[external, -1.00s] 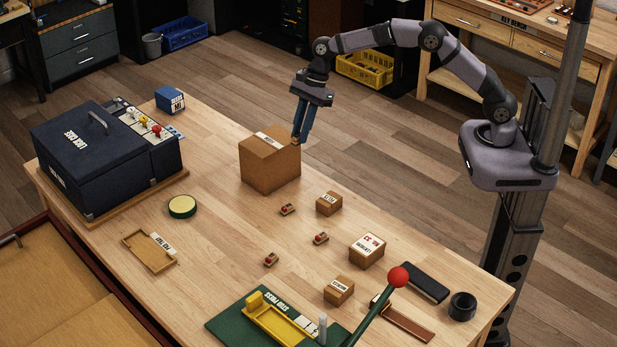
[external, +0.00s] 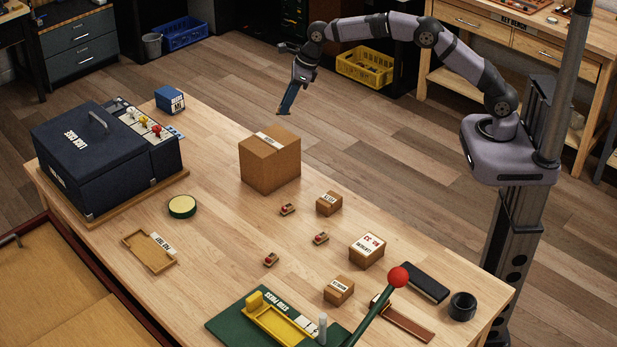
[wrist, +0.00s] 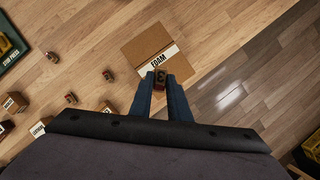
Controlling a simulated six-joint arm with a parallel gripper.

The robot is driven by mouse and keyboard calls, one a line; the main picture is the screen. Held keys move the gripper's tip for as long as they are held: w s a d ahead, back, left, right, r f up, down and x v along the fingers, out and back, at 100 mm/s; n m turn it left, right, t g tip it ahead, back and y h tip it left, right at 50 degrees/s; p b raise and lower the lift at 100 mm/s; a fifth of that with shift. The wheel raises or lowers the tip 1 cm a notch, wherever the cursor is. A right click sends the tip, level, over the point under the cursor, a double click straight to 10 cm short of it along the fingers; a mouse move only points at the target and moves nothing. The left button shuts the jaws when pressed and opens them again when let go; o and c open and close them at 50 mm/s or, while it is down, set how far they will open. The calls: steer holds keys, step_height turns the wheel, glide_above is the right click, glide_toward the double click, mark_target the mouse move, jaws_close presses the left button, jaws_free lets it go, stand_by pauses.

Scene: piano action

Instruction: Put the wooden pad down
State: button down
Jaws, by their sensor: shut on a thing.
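My gripper (external: 283,112) is raised above and behind the cardboard box (external: 270,165), with its fingers tilted down to the left. In the wrist view my gripper (wrist: 160,80) is shut on a small, dark wooden pad (wrist: 160,77) between its fingertips. The pad appears in front of the box labelled FOAM (wrist: 150,45), clear of the table. Several small wooden pieces with red tops, such as one (external: 288,209) near the box, lie on the table. A shallow wooden tray (external: 140,242) with a white label lies at the left.
Small cartons (external: 367,251) and a green press with a red-knobbed lever (external: 398,277) are at the front right. The table's middle left is clear.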

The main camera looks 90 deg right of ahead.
mark_target(283, 139)
steer(key=shift+f+p, duration=1.55)
steer(key=shift+f, duration=3.2)
steer(key=c, duration=1.7)
jaws_free()
steer(key=shift+f, duration=0.15)
steer(key=shift+o, duration=0.2)
steer(key=shift+r, duration=0.25)
steer(key=shift+s+r, duration=0.1)
steer(key=shift+r, duration=0.15)
steer(key=b+v, duration=0.3)
steer(key=v, duration=0.8)
steer(key=shift+r+b, duration=0.2)
steer(key=shift+b, duration=0.15)
steer(key=shift+s, duration=0.1)
